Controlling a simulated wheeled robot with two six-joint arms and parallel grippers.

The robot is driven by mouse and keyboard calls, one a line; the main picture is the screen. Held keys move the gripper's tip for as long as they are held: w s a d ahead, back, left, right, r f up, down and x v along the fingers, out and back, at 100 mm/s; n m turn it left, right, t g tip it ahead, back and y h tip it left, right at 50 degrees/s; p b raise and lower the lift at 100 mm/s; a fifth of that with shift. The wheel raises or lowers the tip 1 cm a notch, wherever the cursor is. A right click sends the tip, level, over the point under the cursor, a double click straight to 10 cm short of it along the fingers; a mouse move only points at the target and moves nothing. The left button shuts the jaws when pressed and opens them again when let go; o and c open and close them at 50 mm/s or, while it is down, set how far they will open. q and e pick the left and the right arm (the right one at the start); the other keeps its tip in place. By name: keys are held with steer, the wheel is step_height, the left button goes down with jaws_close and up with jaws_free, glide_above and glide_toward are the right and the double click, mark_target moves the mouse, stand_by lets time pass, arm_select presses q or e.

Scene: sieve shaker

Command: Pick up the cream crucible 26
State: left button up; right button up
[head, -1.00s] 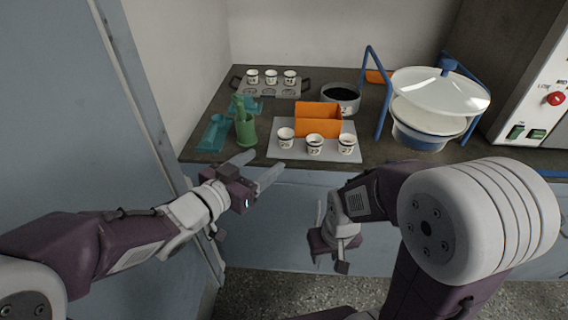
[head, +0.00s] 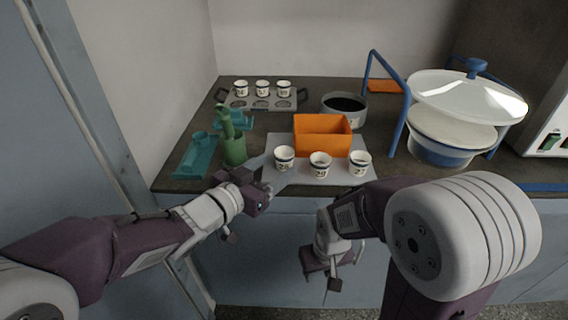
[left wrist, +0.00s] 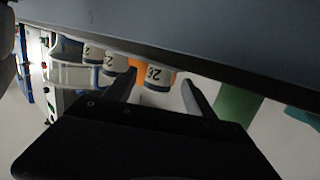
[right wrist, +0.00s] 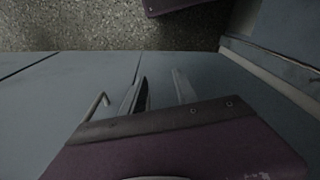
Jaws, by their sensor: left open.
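The cream crucible 26 (head: 284,158) stands upright at the left of a front row of cream crucibles on a pale grey board (head: 325,180). In the left wrist view, crucible 26 (left wrist: 158,78) shows its number, framed between the fingertips. My left gripper (head: 264,178) is open and empty, at the counter's front edge just short of crucible 26, apparently not touching it. My right gripper (right wrist: 160,82) looks open and empty, hanging low before the cabinet front.
Two more crucibles, (head: 320,165) and (head: 360,163), stand to the right. An orange box (head: 322,135) is behind them. A green holder (head: 233,150) and teal tray (head: 195,158) are left.

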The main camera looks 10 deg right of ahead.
mark_target(279, 164)
arm_select(q)
steer(key=b+x, duration=0.1)
steer(key=x, duration=0.3)
steer(key=shift+w+d+f, duration=0.2)
steer(key=shift+w+d, duration=0.1)
steer(key=shift+r, duration=0.1)
steer(key=shift+c, duration=0.3)
jaws_close()
step_height(279, 164, up, 28)
steer(key=p, duration=1.8)
steer(key=shift+p, duration=0.4)
